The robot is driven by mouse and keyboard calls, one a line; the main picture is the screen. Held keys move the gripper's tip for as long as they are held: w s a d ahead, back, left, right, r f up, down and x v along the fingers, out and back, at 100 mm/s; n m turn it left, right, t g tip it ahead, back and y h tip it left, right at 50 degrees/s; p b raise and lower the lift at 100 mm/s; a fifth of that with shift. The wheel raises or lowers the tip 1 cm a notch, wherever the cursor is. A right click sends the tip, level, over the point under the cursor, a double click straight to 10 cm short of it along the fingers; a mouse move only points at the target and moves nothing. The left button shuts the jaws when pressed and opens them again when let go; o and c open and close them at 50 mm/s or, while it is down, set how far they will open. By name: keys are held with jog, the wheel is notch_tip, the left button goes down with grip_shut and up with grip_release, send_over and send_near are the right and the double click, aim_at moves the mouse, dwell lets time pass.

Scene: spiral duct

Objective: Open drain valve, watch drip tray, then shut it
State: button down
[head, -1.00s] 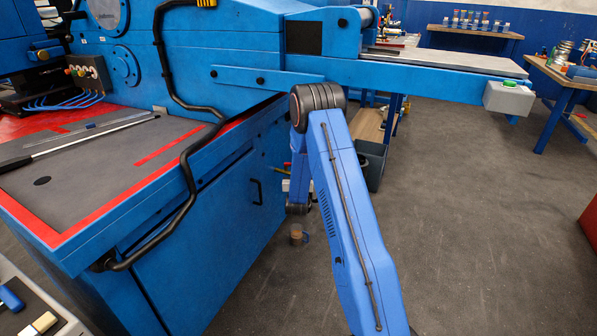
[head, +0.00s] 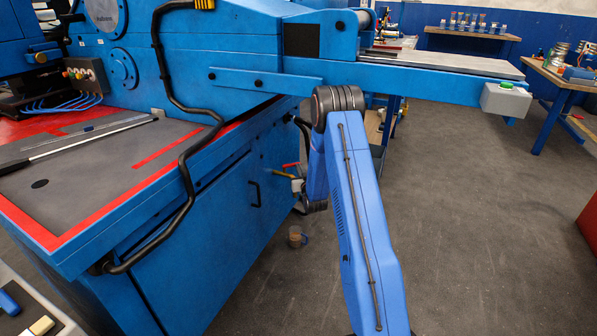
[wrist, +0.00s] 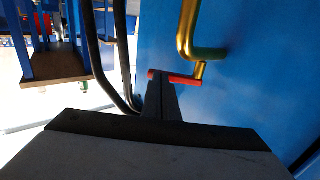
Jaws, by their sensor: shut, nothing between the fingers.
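The drain valve is a brass pipe (wrist: 187,30) on the blue machine side in the wrist view, with a red lever (wrist: 186,80) at its lower end. In the head view the red lever (head: 291,165) and brass pipe (head: 284,174) show just left of my arm. My gripper (wrist: 160,82) is shut and empty, its fingertips at the lever; I cannot tell whether they touch it. In the head view my arm mostly hides the gripper. A small brownish container (head: 297,238) stands on the floor below the valve; I cannot tell if it is the drip tray.
The blue machine cabinet (head: 215,235) with a black handle stands left of my arm. Black hoses (wrist: 100,50) run close left of the gripper. A grey box with a green button (head: 507,98) hangs at the right end of the beam.

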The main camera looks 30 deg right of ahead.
jog(key=shift+w+d+n+t+y, duration=0.1)
jog(key=shift+w+d+n+y, duration=0.25)
jog(key=shift+w, duration=0.3)
jog(key=shift+w+d+n+t+y, duration=0.1)
jog(key=shift+w+d+n+y, duration=0.1)
jog(key=shift+w+d+y, duration=0.3)
jog(key=shift+w+d+n+t+y, duration=0.1)
jog(key=shift+w+d+n+y, duration=0.15)
jog(key=shift+w+y, duration=0.35)
jog(key=shift+w+d, duration=0.1)
jog(key=shift+w, duration=1.05)
